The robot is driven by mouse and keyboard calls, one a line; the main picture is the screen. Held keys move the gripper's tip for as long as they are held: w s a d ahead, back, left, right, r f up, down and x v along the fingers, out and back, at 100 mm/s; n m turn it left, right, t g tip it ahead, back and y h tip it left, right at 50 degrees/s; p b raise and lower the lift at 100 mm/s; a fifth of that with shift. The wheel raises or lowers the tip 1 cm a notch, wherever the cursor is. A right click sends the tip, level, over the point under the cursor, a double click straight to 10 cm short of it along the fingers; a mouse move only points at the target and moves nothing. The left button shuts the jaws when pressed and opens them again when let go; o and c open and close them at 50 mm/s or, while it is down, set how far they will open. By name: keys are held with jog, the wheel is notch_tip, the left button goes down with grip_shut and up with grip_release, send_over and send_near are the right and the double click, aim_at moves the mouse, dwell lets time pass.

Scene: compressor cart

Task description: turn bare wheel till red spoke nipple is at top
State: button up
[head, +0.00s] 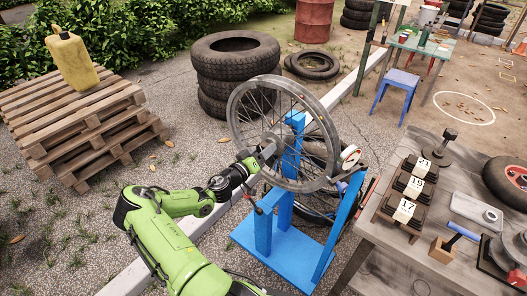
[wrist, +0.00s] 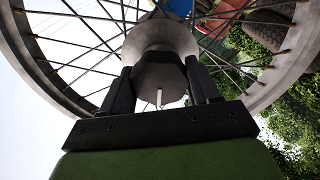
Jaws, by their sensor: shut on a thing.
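The bare wheel (head: 233,122), a grey rim with thin spokes and no tyre, is mounted on a blue stand (head: 283,250). My gripper (head: 264,156) reaches the wheel's middle from the left. In the wrist view, my gripper's dark fingers (wrist: 161,80) are shut on the grey hub (wrist: 160,42), one finger on each side. The rim (wrist: 288,68) and spokes spread around it there. Several small orange-brown nipples show along the rim; I cannot tell which one is the red nipple. Part of the wheel is hidden by the hub and my gripper.
A wooden bench (head: 395,243) with numbered blocks (head: 411,187) stands to the right. Stacked tyres (head: 222,75) are behind the wheel, and a pallet stack (head: 75,120) with a yellow canister (head: 73,58) is at left. A pale beam (head: 145,265) lies along the ground.

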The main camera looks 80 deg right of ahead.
jog(key=shift+w+r+n+p, duration=0.1)
jog(key=shift+n+p, duration=0.05)
jog(key=shift+n, duration=0.8)
jog(key=shift+w+r+n+p, duration=0.1)
jog(key=shift+n+p, duration=0.05)
jog(key=shift+n, duration=0.8)
jog(key=o, duration=1.5)
jog(key=shift+s+f, duration=0.1)
jog(key=p+v, duration=0.2)
jog(key=v, duration=1.3)
jog(key=shift+a, duration=0.35)
jog(key=shift+w, duration=0.25)
